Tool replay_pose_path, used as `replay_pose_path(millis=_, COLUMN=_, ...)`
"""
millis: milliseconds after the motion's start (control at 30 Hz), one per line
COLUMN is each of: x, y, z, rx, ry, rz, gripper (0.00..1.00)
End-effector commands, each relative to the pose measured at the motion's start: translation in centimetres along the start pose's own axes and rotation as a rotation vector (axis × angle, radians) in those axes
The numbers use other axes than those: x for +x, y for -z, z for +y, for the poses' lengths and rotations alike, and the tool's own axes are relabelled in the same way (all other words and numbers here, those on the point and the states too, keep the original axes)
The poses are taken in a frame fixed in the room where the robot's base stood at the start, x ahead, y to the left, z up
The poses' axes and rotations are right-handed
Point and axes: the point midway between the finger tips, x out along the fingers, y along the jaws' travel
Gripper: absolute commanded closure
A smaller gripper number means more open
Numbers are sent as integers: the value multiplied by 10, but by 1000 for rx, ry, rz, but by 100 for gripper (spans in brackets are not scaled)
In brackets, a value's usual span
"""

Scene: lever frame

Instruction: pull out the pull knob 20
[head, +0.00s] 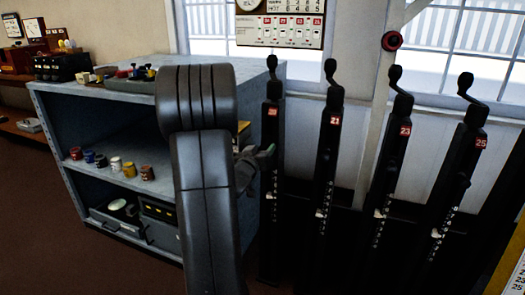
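Several black levers stand in a row, each with a small red number plate. The leftmost lever (271,190) has a plate (272,112) that seems to read 20. It has a dark crank-like handle with a rounded knob (272,62) at its top. White marks run down its lower face. My gripper (268,155) is in front of or beside this lever's shaft, below the plate and well below the top knob. My own arm hides much of the gripper, and its finger gap is not clear. I cannot tell whether it touches the lever.
Levers 21 (327,170), 23 (395,170) and 25 (460,170) stand close by to the right. A grey shelf (50,88) with jars and boxes is at left. A calendar (281,30) hangs behind.

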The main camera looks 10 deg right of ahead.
Motion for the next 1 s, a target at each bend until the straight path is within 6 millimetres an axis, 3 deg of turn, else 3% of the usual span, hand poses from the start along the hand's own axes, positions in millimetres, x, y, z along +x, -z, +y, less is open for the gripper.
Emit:
replay_pose_path(millis=233, x=-14, y=1, z=0, rx=0, ry=1, rz=0, gripper=52)
replay_pose_path(millis=700, x=-114, y=1, z=-1, rx=0, ry=4, rz=0, gripper=52)
replay_pose_path(millis=1000, x=-138, y=0, z=0, rx=0, ry=1, rz=1, gripper=52)
